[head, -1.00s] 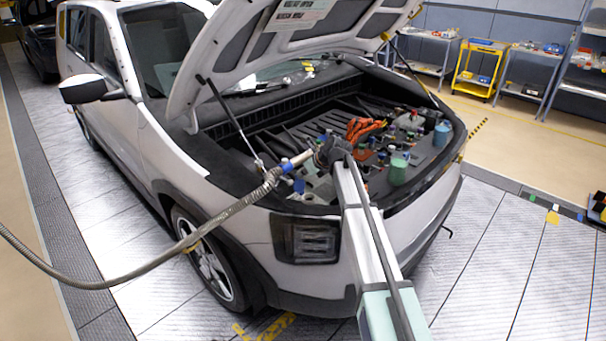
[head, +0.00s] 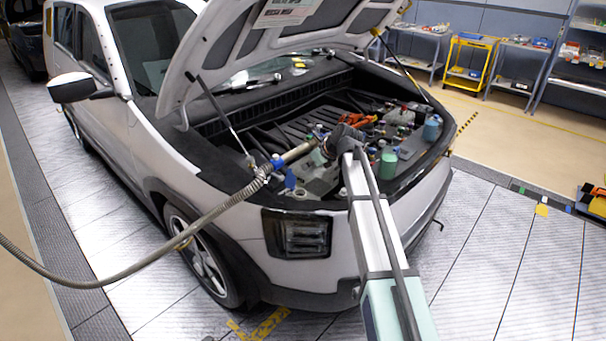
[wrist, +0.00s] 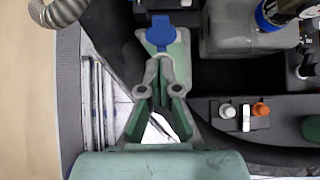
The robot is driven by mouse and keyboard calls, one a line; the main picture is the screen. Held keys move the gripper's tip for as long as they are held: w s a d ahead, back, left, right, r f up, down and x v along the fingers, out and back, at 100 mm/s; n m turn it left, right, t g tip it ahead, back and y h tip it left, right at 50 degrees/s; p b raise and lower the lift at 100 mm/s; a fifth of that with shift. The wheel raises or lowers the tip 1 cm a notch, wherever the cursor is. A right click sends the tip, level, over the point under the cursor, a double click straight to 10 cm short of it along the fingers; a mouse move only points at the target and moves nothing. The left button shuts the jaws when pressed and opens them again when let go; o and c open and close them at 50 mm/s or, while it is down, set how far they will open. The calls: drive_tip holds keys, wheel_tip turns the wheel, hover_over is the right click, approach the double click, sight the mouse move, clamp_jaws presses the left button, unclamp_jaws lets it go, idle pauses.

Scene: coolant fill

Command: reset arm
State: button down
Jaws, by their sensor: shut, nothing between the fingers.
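My gripper (wrist: 161,72) shows in the wrist view with its green fingers closed together and nothing between them. A blue cap with a round tab (wrist: 158,37) lies just past the fingertips; I cannot tell whether they touch it. In the head view my arm reaches over the car's front edge into the open front bay (head: 262,122); the fingers cannot be made out there. A ribbed grey hose (head: 150,267) runs from the left edge to a nozzle (head: 297,153) beside my wrist. The hose also shows at the top left of the wrist view (wrist: 38,12).
The raised hood (head: 225,45) and its left strut (head: 222,115) stand over the bay.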

drive_tip(key=s+d+r+n+b, duration=0.1)
drive_tip(key=s+d+r+n, duration=0.2)
drive_tip(key=n, duration=0.5)
drive_tip(key=s+d+f+n+g+h, duration=0.1)
drive_tip(key=s+d+f+n+g, duration=0.2)
drive_tip(key=s+f, duration=0.7)
drive_tip(key=s+d+f+n+h, duration=0.2)
drive_tip(key=s+f+n, duration=0.4)
drive_tip(key=f, duration=0.8)
drive_tip(key=s+d+f+n+g+h, duration=0.1)
drive_tip(key=s+d+f+n+g, duration=0.2)
drive_tip(key=s+f, duration=0.65)
drive_tip(key=s+d+f+n+g, duration=0.1)
drive_tip(key=s+f, duration=0.5)
drive_tip(key=s, duration=0.7)
drive_tip(key=s+d+f+n+g+h, duration=0.1)
drive_tip(key=s+d+f+n+g, duration=0.1)
drive_tip(key=s+f, duration=0.5)
drive_tip(key=s+d+f+n+g+h, duration=0.1)
drive_tip(key=s+f, duration=0.6)
drive_tip(key=s, duration=1.3)
drive_tip(key=shift+d+f+n+g, duration=0.25)
drive_tip(key=shift+d+n+g, duration=0.4)
drive_tip(key=shift+n+g, duration=0.5)
